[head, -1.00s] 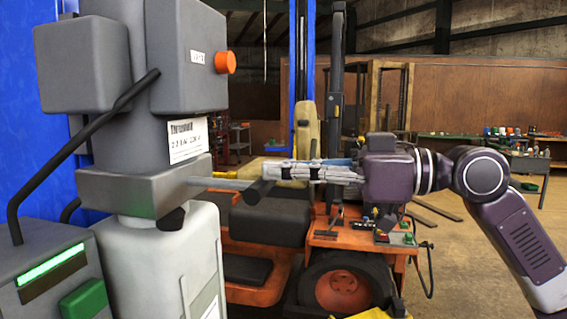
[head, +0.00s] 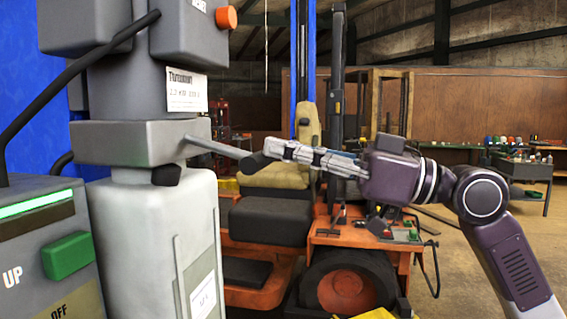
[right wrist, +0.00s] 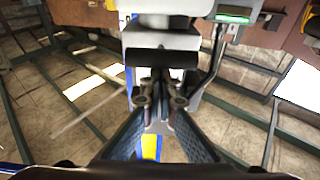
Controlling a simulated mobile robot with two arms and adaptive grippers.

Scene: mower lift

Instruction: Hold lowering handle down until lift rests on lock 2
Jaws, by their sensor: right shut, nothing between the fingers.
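The lowering handle is a grey rod (head: 215,146) with a black grip (head: 253,163), coming out of the grey block on the lift's post and sloping down to the right. My right gripper (head: 272,149) is shut and empty, its fingertips at the grip's right end, seemingly against its upper side. In the right wrist view the black grip (right wrist: 163,62) lies crosswise just beyond the closed fingertips (right wrist: 160,82). The lift post (head: 155,240) is pale grey, with a blue column (head: 85,145) behind it. Lock 2 cannot be made out. My left gripper is out of view.
A grey control box (head: 35,255) with a green UP button (head: 68,255) stands at lower left. An orange ride-on mower (head: 340,240) with seats is behind my right arm. A workbench (head: 525,170) stands far right; floor between is open.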

